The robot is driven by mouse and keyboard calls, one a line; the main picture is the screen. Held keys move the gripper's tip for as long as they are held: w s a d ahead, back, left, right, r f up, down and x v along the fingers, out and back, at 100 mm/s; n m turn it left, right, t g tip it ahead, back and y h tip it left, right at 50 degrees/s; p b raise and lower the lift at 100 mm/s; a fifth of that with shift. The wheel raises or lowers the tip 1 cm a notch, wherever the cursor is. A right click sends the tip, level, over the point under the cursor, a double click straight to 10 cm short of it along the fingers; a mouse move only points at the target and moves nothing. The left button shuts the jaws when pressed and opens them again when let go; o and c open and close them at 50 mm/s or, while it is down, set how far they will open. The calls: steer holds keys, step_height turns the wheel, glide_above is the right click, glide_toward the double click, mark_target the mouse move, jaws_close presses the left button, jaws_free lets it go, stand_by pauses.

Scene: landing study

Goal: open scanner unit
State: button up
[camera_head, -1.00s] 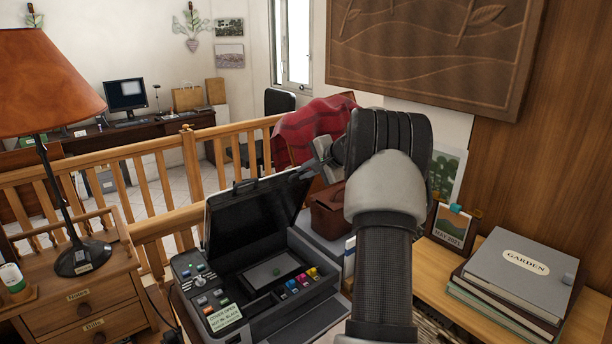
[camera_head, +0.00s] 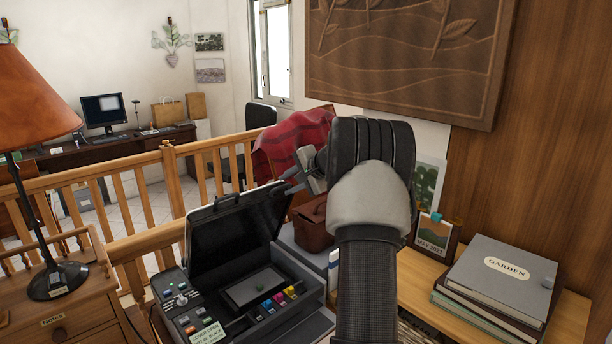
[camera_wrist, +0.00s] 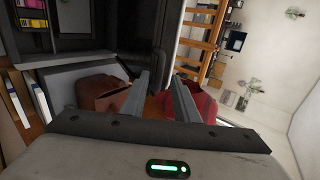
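The scanner unit (camera_head: 255,322) stands at the lower middle of the head view. Its dark lid (camera_head: 236,236) is raised and tilted back, with a handle (camera_head: 228,199) on its top edge. The bed inside is exposed, with a grey panel (camera_head: 248,291) and several coloured cartridges. My gripper (camera_head: 290,188) is beside the lid's upper right corner; I cannot tell whether it touches. In the wrist view my gripper (camera_wrist: 161,77) has its two fingers apart with nothing between them. The lid also shows dark in the wrist view (camera_wrist: 148,30).
A brown bag (camera_head: 312,226) and a red plaid cloth (camera_head: 292,145) are close behind my gripper. A wooden railing (camera_head: 110,190) runs behind the scanner. A lamp (camera_head: 42,92) stands at left; a stack of books (camera_head: 502,272) lies on the right shelf.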

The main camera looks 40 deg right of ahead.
steer(key=b+v, duration=0.2)
steer(key=v, duration=1.3)
steer(key=shift+s+r, duration=0.25)
steer(key=shift+r, duration=0.05)
